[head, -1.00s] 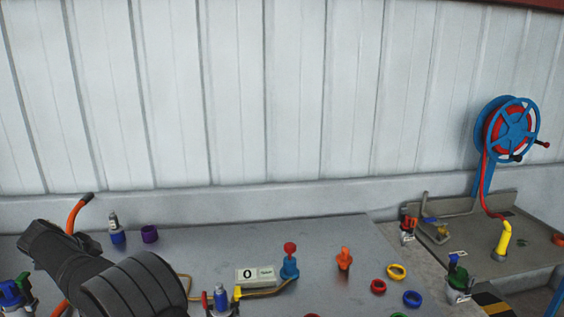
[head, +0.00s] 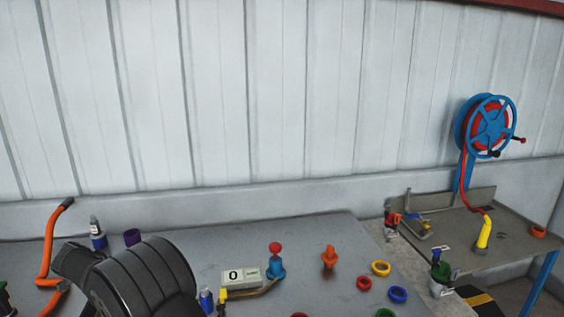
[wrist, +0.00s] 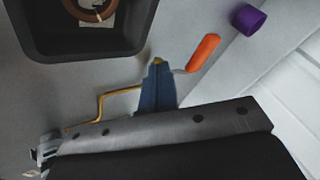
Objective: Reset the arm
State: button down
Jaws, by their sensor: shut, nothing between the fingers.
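My arm shows as a dark, ribbed shape at the lower left of the head view, over the workbench (head: 330,232). The gripper's fingertips do not show there. In the wrist view my gripper (wrist: 157,80) appears as a narrow blue, tapering shape with a yellowish tip, beyond a grey bar and dark body that fill the bottom. It looks shut and I see nothing held in it. An orange handle (wrist: 204,53) lies just right of the tip, and a brass-coloured bent rod (wrist: 100,104) lies to its left. Whether the gripper touches either I cannot tell.
A dark tray (wrist: 142,45) holding a ring is at the wrist view's upper left. A blue hose reel (head: 487,127) is at right.

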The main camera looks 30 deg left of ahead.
jog(key=w+d+n+g+y, duration=0.3)
jog(key=w+d+n+g, duration=0.2)
jog(key=d+n, duration=0.3)
jog(key=shift+w+d+n+g, duration=0.3)
jog(key=shift+n+g, duration=0.4)
jog(key=shift+n, duration=1.1)
dwell(0.4)
